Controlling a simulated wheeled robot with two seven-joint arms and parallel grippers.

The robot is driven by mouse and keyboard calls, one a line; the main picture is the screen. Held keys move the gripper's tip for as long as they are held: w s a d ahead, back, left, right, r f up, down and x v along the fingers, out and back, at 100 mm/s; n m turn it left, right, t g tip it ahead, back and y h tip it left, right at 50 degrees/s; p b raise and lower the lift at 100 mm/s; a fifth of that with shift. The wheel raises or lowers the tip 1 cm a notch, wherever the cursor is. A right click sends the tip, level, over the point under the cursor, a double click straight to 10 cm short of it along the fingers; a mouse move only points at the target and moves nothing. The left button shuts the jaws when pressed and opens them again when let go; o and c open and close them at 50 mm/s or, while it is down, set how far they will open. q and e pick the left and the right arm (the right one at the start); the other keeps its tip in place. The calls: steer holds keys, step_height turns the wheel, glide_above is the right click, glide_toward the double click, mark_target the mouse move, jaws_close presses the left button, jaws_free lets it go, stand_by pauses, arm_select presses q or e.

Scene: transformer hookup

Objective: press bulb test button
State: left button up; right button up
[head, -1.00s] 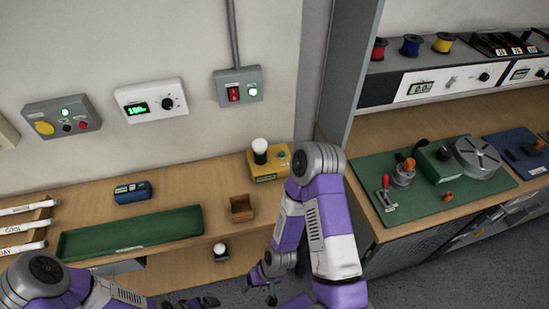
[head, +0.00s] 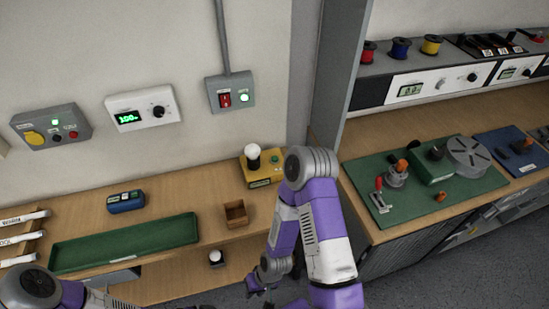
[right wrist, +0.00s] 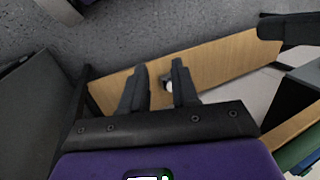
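The yellow bulb tester box (head: 260,179) stands at the right end of the wall bench. A white bulb (head: 252,153) sits upright on it, with a small green button (head: 274,159) beside the bulb. My right gripper (head: 262,287) hangs low in front of the bench, below and apart from the tester. In the right wrist view its two fingers (right wrist: 160,68) are apart with nothing held. A small white round thing (right wrist: 168,85) shows beyond them. My left arm enters at the bottom left; its gripper is out of view.
A wooden box (head: 236,216), green tray (head: 125,243) and blue device (head: 126,202) lie on the bench. Another white bulb (head: 216,256) is on the lower shelf. A grey upright panel (head: 326,75) separates the right workbench, with its green mat (head: 470,195).

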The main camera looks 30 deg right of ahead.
jaws_close()
stand_by(0.5)
stand_by(0.6)
